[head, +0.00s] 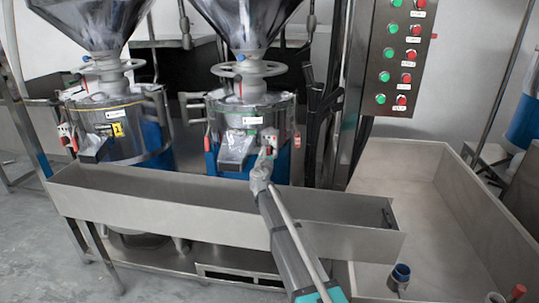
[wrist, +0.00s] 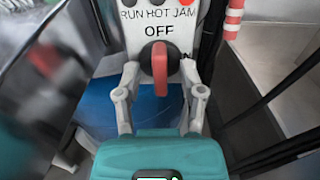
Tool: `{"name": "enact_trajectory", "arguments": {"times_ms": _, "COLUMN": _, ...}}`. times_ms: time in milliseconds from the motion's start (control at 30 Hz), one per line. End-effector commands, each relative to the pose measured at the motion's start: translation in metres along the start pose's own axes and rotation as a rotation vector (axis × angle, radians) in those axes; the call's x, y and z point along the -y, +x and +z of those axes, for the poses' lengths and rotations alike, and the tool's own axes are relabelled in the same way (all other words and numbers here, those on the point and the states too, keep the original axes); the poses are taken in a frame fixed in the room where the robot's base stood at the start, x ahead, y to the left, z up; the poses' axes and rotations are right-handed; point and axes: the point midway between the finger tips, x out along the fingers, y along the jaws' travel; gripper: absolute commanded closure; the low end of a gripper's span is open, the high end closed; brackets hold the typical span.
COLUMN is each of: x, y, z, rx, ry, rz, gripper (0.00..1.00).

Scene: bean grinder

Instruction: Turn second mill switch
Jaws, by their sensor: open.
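The second mill (head: 245,120) stands in the middle of the head view, with a steel hopper above its drum. Its switch panel (head: 268,137) is on the front right of the drum. In the wrist view the white panel (wrist: 185,40) reads "RUN HOT JAM" and "OFF". Below "OFF" is the red switch handle (wrist: 160,70), pointing straight down on a dark round base. My gripper (wrist: 160,97) is open, with one finger on each side of the handle. I see a gap on both sides. In the head view my gripper (head: 263,160) is small and partly covers the panel.
The first mill (head: 105,125) stands to the left. A long steel trough (head: 200,205) runs in front of both mills, below my arm. A button cabinet (head: 395,60) with green and red buttons stands to the right. A walled steel basin (head: 430,200) lies at right.

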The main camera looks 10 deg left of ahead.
Motion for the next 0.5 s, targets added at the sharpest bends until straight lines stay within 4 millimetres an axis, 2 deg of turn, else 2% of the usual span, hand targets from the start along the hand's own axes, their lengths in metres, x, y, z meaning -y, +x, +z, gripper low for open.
{"name": "enact_trajectory", "arguments": {"times_ms": 267, "x": 0.001, "y": -0.019, "z": 0.000, "rx": 0.000, "ry": 0.000, "rz": 0.001, "gripper": 0.49}}
{"name": "enact_trajectory", "arguments": {"times_ms": 500, "x": 0.001, "y": -0.054, "z": 0.000, "rx": 0.000, "ry": 0.000, "rz": 0.001, "gripper": 0.49}}
